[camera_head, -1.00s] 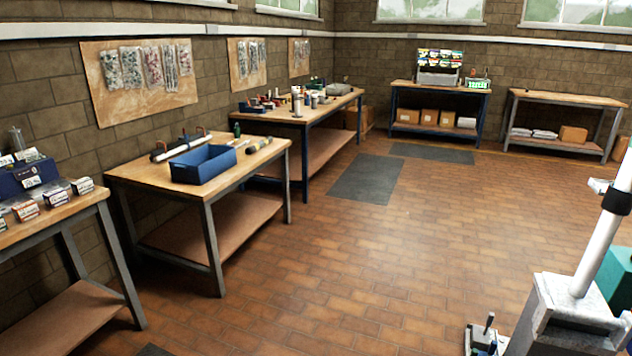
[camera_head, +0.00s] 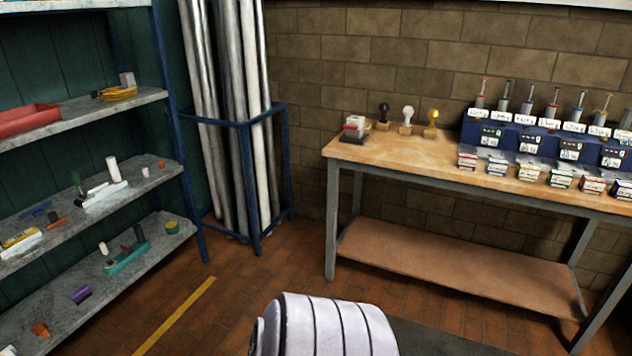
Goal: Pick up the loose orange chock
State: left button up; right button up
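A small orange piece (camera_head: 40,329) lies on the bottom shelf at the far left, near the front edge; it is too small to tell surely whether it is the loose chock. A red-orange piece (camera_head: 56,225) lies on the middle shelf above it. Neither of my grippers shows in the head view.
The grey shelves (camera_head: 150,238) hold several small parts, a red tray (camera_head: 25,119) and a yellow coil (camera_head: 117,94). A blue rack (camera_head: 247,160) of upright pipes stands beside them. A workbench (camera_head: 385,150) is at the right. Floor with a yellow line (camera_head: 178,312) is clear in front.

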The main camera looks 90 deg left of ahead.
aim_at(41, 328)
jog(key=u, duration=6.95)
jog(key=k+l+u, duration=0.1)
jog(key=u, duration=0.7)
jog(key=k+u, duration=0.15)
jog(key=u, duration=0.3)
jog(key=k+u, duration=0.1)
jog(key=u, duration=0.3)
jog(key=k+u, duration=0.1)
jog(key=u, duration=0.3)
jog(key=k+j, duration=0.4)
jog(key=k+z, duration=0.1)
jog(key=z, duration=3.2)
